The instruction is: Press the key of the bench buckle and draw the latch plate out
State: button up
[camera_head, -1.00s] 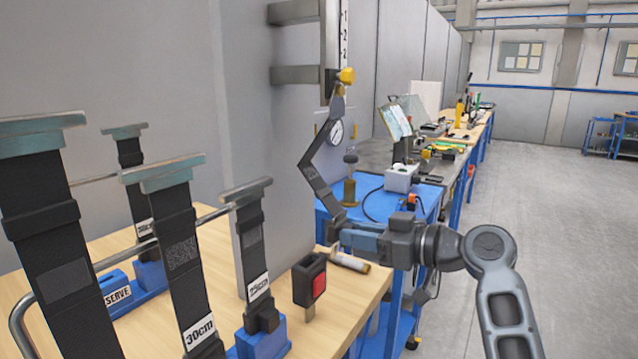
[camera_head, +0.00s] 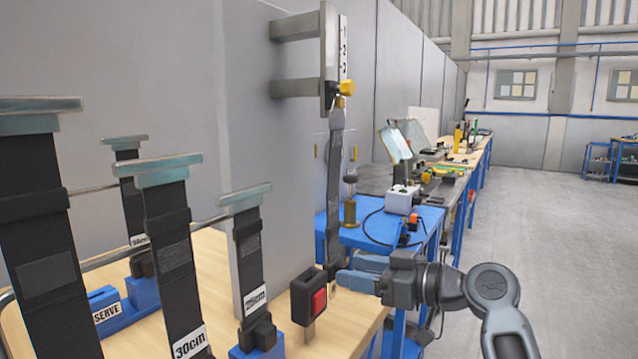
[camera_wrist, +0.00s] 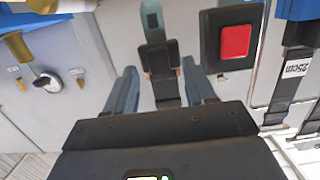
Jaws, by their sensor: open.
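The bench buckle (camera_head: 302,296) is a black block with a red key (camera_head: 319,302), standing on a short post at the wooden bench's right edge. In the wrist view the buckle (camera_wrist: 208,46) is right of my gripper, its red key (camera_wrist: 236,41) facing the camera. A dark strap (camera_head: 334,190) hangs nearly straight from the wall bracket. Its black end piece (camera_wrist: 160,68) and slotted metal latch plate (camera_wrist: 152,22) are outside the buckle, beside it. My gripper (camera_head: 343,274) is open, with fingers on either side of the strap end; contact is unclear.
Black straps with metal bars stand in blue blocks at left, labelled 30cm (camera_head: 189,343) and 25cm (camera_head: 256,299). A grey panel (camera_head: 270,150) rises behind them. A blue table (camera_head: 425,222) with a white box stands beyond my gripper. The floor at right is clear.

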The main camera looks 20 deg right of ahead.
jog(key=v, duration=0.7)
jog(key=shift+s+d, duration=0.2)
jog(key=shift+s, duration=0.1)
dwell(0.5)
jog(key=s+a+f+m+h+p, duration=0.3)
jog(key=s+f+m+h, duration=0.5)
jog(key=s+f, duration=1)
jog(key=s+a+h, duration=0.2)
jog(key=s+a, duration=0.1)
jog(key=s, duration=1)
jog(key=s+a+r+t, duration=0.1)
jog(key=s+a+r, duration=0.2)
jog(key=s+r, duration=0.5)
jog(key=s, duration=0.3)
jog(key=shift+n+t+p, duration=0.3)
jog(key=shift+n+p, duration=0.1)
